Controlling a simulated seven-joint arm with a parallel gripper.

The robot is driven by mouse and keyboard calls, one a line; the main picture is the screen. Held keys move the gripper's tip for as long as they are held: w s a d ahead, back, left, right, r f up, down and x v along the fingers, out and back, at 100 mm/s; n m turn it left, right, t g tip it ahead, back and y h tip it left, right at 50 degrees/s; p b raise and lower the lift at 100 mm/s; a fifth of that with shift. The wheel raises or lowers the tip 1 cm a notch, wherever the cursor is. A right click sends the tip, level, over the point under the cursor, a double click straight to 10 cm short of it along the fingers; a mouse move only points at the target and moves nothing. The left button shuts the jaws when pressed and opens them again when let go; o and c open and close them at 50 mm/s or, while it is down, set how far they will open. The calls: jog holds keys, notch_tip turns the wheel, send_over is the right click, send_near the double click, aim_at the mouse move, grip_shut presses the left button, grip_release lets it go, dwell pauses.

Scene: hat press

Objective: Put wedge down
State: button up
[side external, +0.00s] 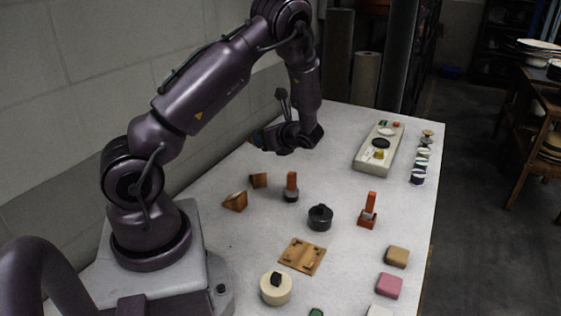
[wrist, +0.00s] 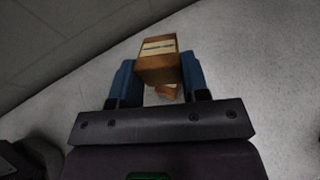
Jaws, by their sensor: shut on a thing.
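My gripper (side external: 262,138) is at the far left of the table, close to the grey wall. In the wrist view my gripper's blue fingers (wrist: 160,80) are shut on a brown wooden wedge (wrist: 158,64) with a pale stripe on its end. In the side view the held wedge is mostly hidden by the gripper, and its gap from the table cannot be told. Two more brown wedges stand on the table, one larger (side external: 235,201) and one smaller (side external: 259,180), nearer than the gripper. Another brown piece shows below the held wedge in the wrist view (wrist: 166,92); I cannot tell which piece it is.
Nearby stand an orange-handled stamp (side external: 291,187), a black lidded pot (side external: 320,217) and a red-orange tool (side external: 368,211). A wooden board (side external: 302,256) lies in front. A long pale tray (side external: 366,163) with small items is at the back right. The wall (side external: 110,75) borders the left side.

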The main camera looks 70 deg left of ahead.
jog(key=w+a+f, duration=0.5)
jog(key=w+a, duration=0.1)
jog(key=a, duration=0.1)
send_over(287, 165)
notch_tip(287, 165, down, 5)
jog(key=shift+s+f, duration=0.1)
jog(key=shift+a+f, duration=0.1)
jog(key=shift+f, duration=1.5)
jog(key=shift+f, duration=0.15)
jog(key=o, duration=0.9)
